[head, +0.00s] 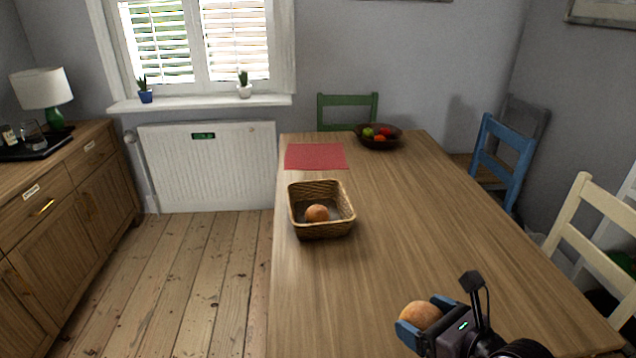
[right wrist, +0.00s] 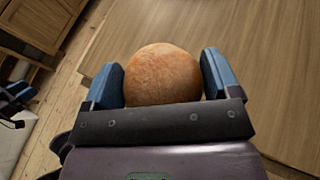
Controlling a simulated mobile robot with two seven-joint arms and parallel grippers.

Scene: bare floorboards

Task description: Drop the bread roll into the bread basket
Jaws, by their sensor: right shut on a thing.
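A round brown bread roll (head: 420,315) is between the blue fingers of my right gripper (head: 422,328), at the near right of the head view. In the right wrist view the roll (right wrist: 163,75) fills the space between the two fingers (right wrist: 163,82), and the gripper is shut on it. The wicker bread basket (head: 322,228) stands on the table, farther off and to the left of my right gripper. A second roll (head: 317,213) lies inside the basket. My left gripper is in neither view for certain.
The wooden table (head: 400,215) is clear between my right gripper and the basket. A red placemat (head: 316,156) and a dark fruit bowl (head: 378,140) are at the far end. Green (head: 347,108), blue (head: 502,160) and cream (head: 580,235) chairs stand around it.

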